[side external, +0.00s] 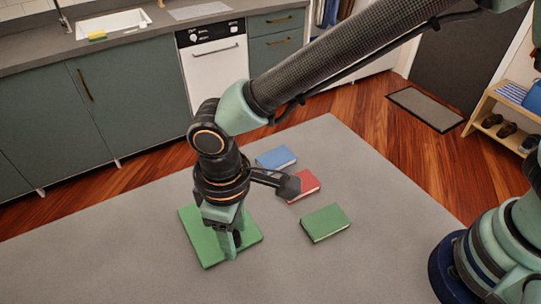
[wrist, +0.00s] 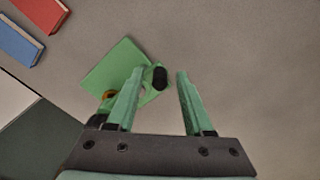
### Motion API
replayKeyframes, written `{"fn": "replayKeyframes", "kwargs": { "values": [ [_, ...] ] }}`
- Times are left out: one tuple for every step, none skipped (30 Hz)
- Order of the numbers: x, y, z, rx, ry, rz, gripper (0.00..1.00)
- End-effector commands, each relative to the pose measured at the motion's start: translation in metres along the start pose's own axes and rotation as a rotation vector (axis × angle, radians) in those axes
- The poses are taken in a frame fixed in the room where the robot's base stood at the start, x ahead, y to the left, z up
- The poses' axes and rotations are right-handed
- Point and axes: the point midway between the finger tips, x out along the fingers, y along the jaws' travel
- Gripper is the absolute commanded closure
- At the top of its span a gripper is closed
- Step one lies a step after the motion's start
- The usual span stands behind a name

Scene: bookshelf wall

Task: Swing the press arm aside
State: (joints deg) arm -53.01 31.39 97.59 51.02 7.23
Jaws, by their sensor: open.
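A flat green base plate (side external: 198,236) lies on the grey table, and it also shows in the wrist view (wrist: 112,68). A black rounded knob (wrist: 160,77), which looks like the end of the press arm, stands over the plate's right side in the wrist view. An orange-ringed part (wrist: 107,94), perhaps its pivot, is partly hidden behind my left finger. My gripper (side external: 233,248) points down over the plate. Its fingers are open, and the knob appears between the fingertips (wrist: 160,72). I cannot tell whether either finger touches it. Most of the press arm is hidden in the side view.
A blue book (side external: 276,157), a red book (side external: 306,186) and a green book (side external: 326,222) lie on the grey table (side external: 380,190) right of the plate in the side view. The table's front right is clear. Cabinets (side external: 130,110) stand beyond the table.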

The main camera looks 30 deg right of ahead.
Motion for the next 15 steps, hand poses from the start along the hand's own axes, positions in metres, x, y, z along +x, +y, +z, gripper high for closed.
{"fn": "replayKeyframes", "kwargs": {
  "values": [
    [-0.0001, 0.0000, 0.0000, 0.000, 0.000, 0.000, 0.56],
    [-0.0001, 0.0000, 0.0000, 0.000, 0.000, 0.000, 0.67],
    [-0.0001, 0.0000, 0.0000, 0.000, 0.000, 0.000, 0.83],
    [-0.0002, 0.0000, 0.0000, 0.000, 0.000, 0.000, 0.94],
    [-0.0002, 0.0000, 0.0000, 0.000, 0.000, 0.000, 1.00],
    [-0.0002, 0.0000, 0.0000, 0.000, 0.000, 0.000, 1.00],
    [-0.0003, 0.0000, 0.0000, 0.000, 0.000, 0.000, 1.00],
    [-0.0003, 0.0000, 0.0000, 0.000, 0.000, 0.000, 1.00],
    [-0.0003, 0.0000, 0.0000, 0.000, 0.000, 0.000, 1.00],
    [-0.0003, 0.0000, 0.0000, 0.000, 0.000, 0.000, 1.00],
    [-0.0004, 0.0000, 0.0000, 0.000, 0.000, 0.000, 1.00],
    [-0.0004, 0.0000, 0.0000, 0.000, 0.000, 0.000, 1.00],
    [-0.0004, 0.0000, 0.0000, 0.000, 0.000, 0.000, 1.00],
    [-0.0004, 0.0000, 0.0000, 0.000, 0.000, 0.000, 1.00],
    [-0.0004, 0.0000, 0.0000, 0.000, 0.000, 0.000, 1.00]
  ]
}}
